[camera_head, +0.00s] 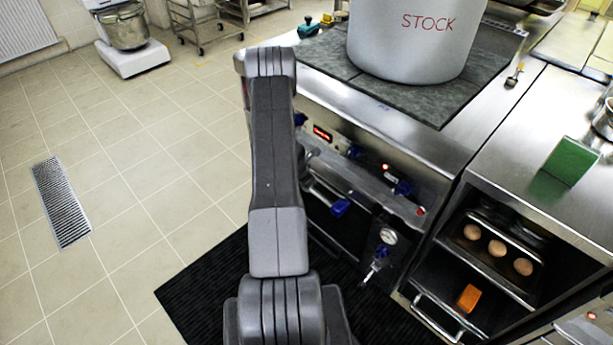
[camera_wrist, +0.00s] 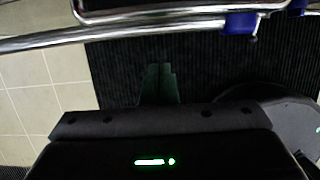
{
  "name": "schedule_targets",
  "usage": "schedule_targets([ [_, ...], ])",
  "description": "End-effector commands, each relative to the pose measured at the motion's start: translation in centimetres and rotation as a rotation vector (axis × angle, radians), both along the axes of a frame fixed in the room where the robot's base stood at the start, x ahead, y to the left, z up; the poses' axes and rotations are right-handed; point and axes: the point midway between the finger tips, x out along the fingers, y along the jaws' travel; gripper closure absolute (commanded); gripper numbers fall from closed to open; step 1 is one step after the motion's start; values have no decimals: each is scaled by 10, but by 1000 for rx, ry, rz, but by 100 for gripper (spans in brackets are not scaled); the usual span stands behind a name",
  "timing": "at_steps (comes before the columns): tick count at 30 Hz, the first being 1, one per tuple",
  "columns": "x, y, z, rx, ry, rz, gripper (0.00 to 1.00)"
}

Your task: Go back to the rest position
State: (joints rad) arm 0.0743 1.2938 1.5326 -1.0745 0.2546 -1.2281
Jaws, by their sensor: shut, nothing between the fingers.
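My gripper (camera_wrist: 159,70) shows in the wrist view as two dark fingers side by side, shut and empty. It points down over the black ribbed mat (camera_wrist: 112,72). A metal rail (camera_wrist: 45,43) with a blue fitting (camera_wrist: 240,22) runs across the top of that view, beyond the fingertips. In the head view my arm stands up in the middle, in front of the stove (camera_head: 400,205), and my gripper is hidden there.
A grey pot marked STOCK (camera_head: 405,45) stands on the dark stove top (camera_head: 440,105). A green block (camera_head: 570,160) stands on the right counter. An open shelf below holds several round brown items (camera_head: 497,248) and an orange block (camera_head: 467,298).

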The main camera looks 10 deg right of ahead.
Motion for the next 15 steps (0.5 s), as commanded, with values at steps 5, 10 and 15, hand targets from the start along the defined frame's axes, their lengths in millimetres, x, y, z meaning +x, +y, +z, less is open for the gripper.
schedule_targets([
  [5,4,-4,27,0,-2,-1,100],
  [10,5,-6,35,0,0,0,100],
  [15,5,-7,35,1,1,1,100],
])
